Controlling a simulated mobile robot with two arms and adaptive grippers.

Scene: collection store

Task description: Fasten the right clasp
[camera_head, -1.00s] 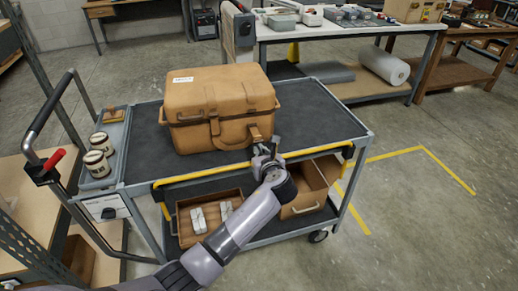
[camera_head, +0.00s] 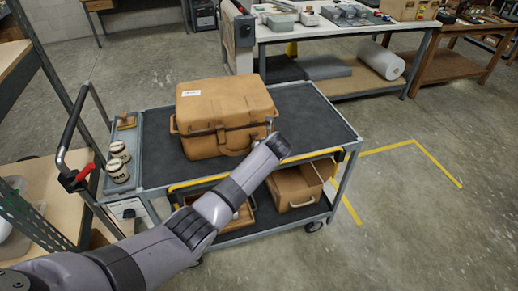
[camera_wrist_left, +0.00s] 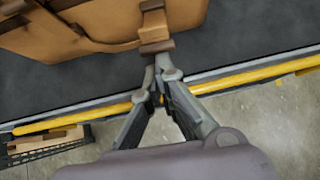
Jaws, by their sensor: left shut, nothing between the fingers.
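A tan leather case (camera_head: 205,143) with a lid and a white label stands on the top shelf of a grey cart (camera_head: 318,120). In the left wrist view the case (camera_wrist_left: 90,25) fills the top left. The right clasp (camera_wrist_left: 154,28), a tan strap with brown fittings, hangs at its front. My left gripper (camera_wrist_left: 162,72) is shut and empty, its fingertips just below the strap's lower end. I cannot tell whether they touch it. In the head view my left arm hides the gripper and at least part of the clasp area. My right gripper is not in view.
A yellow bar (camera_wrist_left: 235,82) runs along the cart's front edge, under my left gripper. The top shelf is bare right of the case.

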